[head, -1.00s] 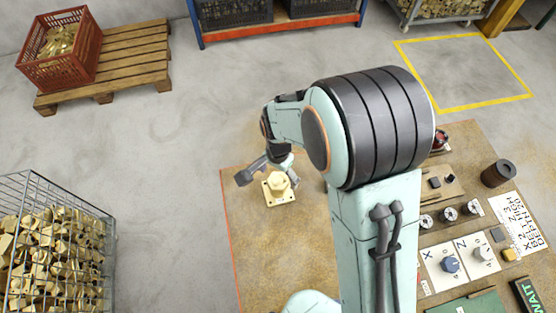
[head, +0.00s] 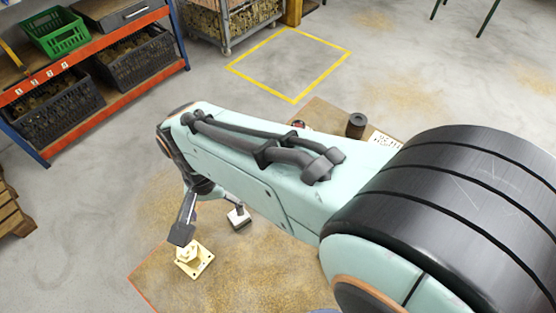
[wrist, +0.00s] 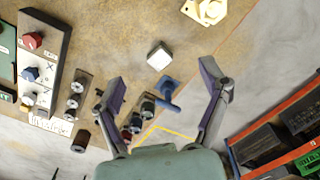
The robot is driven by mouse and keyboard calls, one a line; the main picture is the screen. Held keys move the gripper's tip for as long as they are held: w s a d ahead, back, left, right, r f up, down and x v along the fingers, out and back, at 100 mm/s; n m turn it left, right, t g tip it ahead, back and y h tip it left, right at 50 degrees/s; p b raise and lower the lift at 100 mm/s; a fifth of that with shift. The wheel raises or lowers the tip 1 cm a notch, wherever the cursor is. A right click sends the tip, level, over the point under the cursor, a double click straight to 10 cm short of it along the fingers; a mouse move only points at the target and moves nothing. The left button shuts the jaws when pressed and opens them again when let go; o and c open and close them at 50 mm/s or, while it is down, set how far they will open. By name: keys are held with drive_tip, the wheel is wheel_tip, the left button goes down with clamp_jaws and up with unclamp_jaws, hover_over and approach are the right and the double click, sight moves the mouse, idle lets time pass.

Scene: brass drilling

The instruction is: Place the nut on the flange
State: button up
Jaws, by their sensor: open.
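The pale brass flange (head: 195,262), a square plate with a raised round hub, sits on the brown work surface (head: 232,285) in the head view. It also shows cut off at the top right of the wrist view (wrist: 207,10). In the head view one finger of my gripper (head: 212,222) appears in front of the flange's far edge. The other appears by a small white-topped block (head: 238,218), also seen ahead of the fingers in the wrist view (wrist: 159,55).
A blue fitting (wrist: 170,93) lies between the fingers' outlines in the wrist view. A panel with knobs (wrist: 40,65) and several dark round parts are at left. A shelf with crates (head: 90,75) stands at the back left. My arm hides much of the surface.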

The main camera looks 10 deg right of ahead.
drive_tip(key=s+d+r, duration=0.1)
drive_tip(key=s+d, duration=0.4)
drive_tip(key=d, duration=0.3)
drive_tip(key=s+d+r+n, duration=0.1)
drive_tip(key=s+d+r, duration=0.1)
drive_tip(key=s+d, duration=0.4)
drive_tip(key=shift+d+r+y, duration=0.2)
drive_tip(key=shift+d+y, duration=0.1)
drive_tip(key=shift+d, duration=0.6)
